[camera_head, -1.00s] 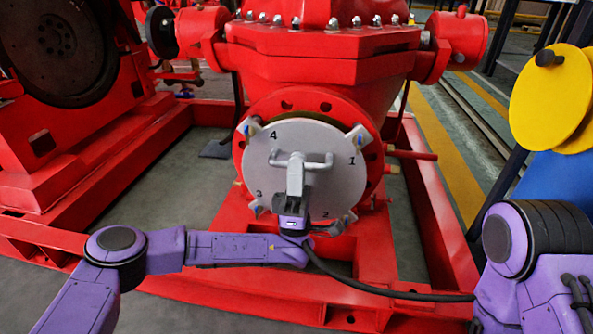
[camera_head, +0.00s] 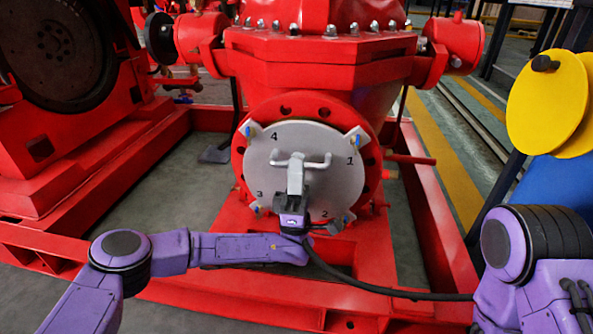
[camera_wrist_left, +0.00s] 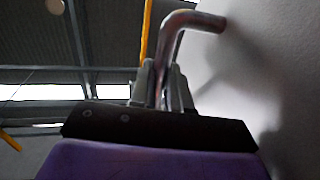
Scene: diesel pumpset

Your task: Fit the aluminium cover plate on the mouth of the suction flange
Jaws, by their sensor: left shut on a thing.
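The aluminium cover plate (camera_head: 335,185) is a round grey disc with numbers 1 to 4, several corner lugs with blue and yellow parts, and a bar handle (camera_head: 318,161). It stands upright in front of the red suction flange (camera_head: 287,107); whether it touches the flange face I cannot tell. The flange's mouth is hidden behind the plate. My left gripper (camera_head: 295,182) is shut on the plate's handle. In the left wrist view its fingers (camera_wrist_left: 162,85) close around the bent metal bar, with the plate's pale face at the right.
The red pump body (camera_head: 310,65) rises above the flange on a red base frame (camera_head: 425,215). A red pipe stub (camera_head: 412,159) sticks out to the flange's right. Yellow discs (camera_head: 548,105) stand at the right. A black cable (camera_head: 385,291) crosses the foreground.

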